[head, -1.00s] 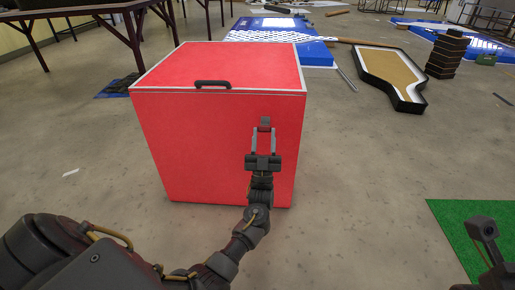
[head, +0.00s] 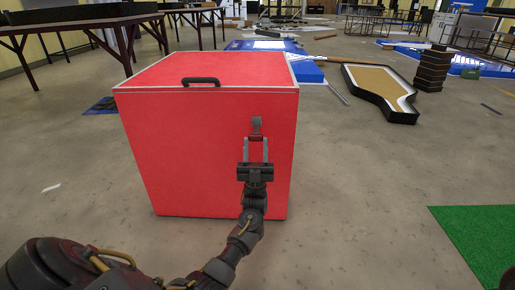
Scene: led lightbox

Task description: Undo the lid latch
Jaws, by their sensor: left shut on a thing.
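A large red box (head: 190,150) with a closed red lid (head: 215,68) stands on the floor ahead. The lid has a dark handle (head: 201,81) at its front edge. A small grey latch (head: 256,123) is on the upper right of the box's front face, a little below the lid edge. My left gripper (head: 256,139) reaches up in front of that face and is shut on the latch's lower part. Its fingertips hide some of the latch. My right gripper is not in view.
A green mat (head: 480,235) lies at the lower right. Behind the box are blue-and-white panels (head: 300,70), a black-rimmed tan board (head: 380,88) and a dark stack (head: 432,68). Brown tables (head: 80,22) stand at the back left.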

